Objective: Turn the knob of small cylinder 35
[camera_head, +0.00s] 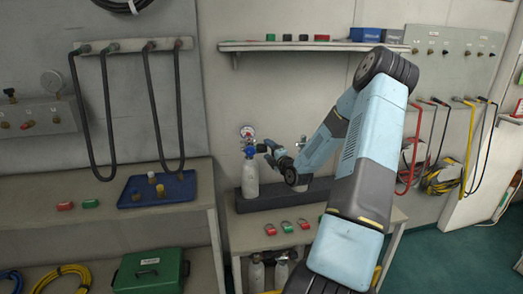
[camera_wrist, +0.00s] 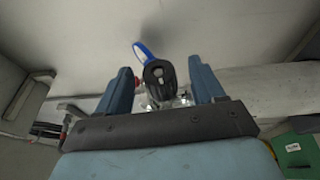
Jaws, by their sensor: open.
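A small grey cylinder (camera_head: 250,178) stands upright in a dark rack (camera_head: 262,201) on the bench, with a gauge (camera_head: 247,132) above it and a blue part (camera_head: 250,151) at its top. No number is legible on it. My gripper (camera_head: 265,149) is level with the cylinder's top, just to its right. In the wrist view my gripper (camera_wrist: 160,68) is open, and a black knob (camera_wrist: 158,75) lies between its two fingers, with a gap on each side. A blue strip (camera_wrist: 142,50) shows beside the knob. The cylinder body is hidden in that view.
A shelf (camera_head: 290,46) with small boxes hangs above. Red and green shackles (camera_head: 287,227) lie in front of the rack. A blue tray (camera_head: 150,196) sits on the left bench. Black hoses (camera_head: 105,110) hang on the left wall. My arm hides part of the right side.

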